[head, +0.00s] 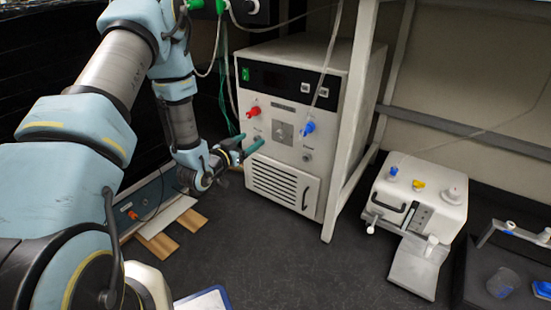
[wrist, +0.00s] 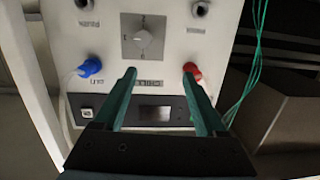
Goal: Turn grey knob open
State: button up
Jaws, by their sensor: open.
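The grey knob (wrist: 143,38) sits on a square grey plate on the front of a white box-shaped machine (head: 325,165). In the wrist view, which shows the panel upside down, its pointer looks roughly upright. The plate (head: 284,132) also shows in the head view. My gripper (wrist: 159,74) is open and empty, with both green fingers pointing toward the panel. In the wrist view the fingertips appear just below the knob and shifted right. In the head view my gripper (head: 249,143) is in front of the panel's left side, left of the knob. No contact with the knob shows.
A red fitting (wrist: 192,71) and a blue fitting (wrist: 91,67) with a tube flank the knob. The right finger overlaps the red fitting in the wrist view. A pale frame post (head: 350,120) stands by the machine's right. A smaller white device (head: 418,197) stands further right.

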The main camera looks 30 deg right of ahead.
aim_at(278, 135)
jog(key=shift+h, duration=0.9)
jog(key=w+d+f+b, duration=0.1)
jog(key=d, duration=0.2)
jog(key=w+d+f+b, duration=0.1)
jog(key=d+b, duration=0.1)
jog(key=d, duration=0.2)
jog(key=w+d+f+b, duration=0.1)
jog(key=d, duration=0.3)
jog(key=shift+f, duration=0.15)
grip_shut()
